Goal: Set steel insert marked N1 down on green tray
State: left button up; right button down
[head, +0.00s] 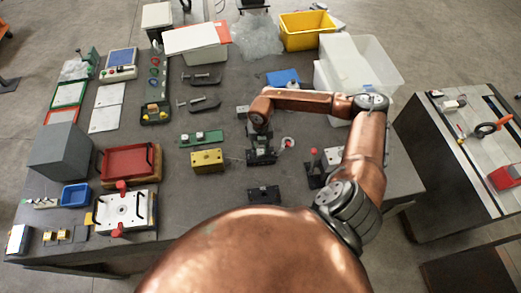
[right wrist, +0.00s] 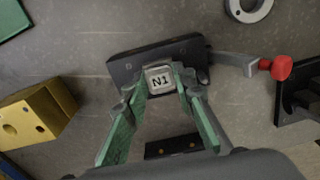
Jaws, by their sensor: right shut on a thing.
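The steel insert marked N1 (right wrist: 159,81) is a small silver block, label up, between the green-lined fingertips of my right gripper (right wrist: 160,87). In the head view that gripper (head: 261,141) points down at a dark mould base (head: 262,158). The same base (right wrist: 150,58) lies right at the insert in the wrist view; I cannot tell whether the insert touches it. A green corner (right wrist: 12,18) shows at the wrist view's top left. My left gripper is out of view.
A yellow block (head: 207,160) stands just in front of the green tray. A metal ring (head: 288,142) and a red-knobbed clamp (head: 313,165) are right of the gripper. Another dark block (head: 264,194) lies nearer me. Bare tabletop separates the base from the tray.

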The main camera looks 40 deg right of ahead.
jog(key=shift+r, duration=0.65)
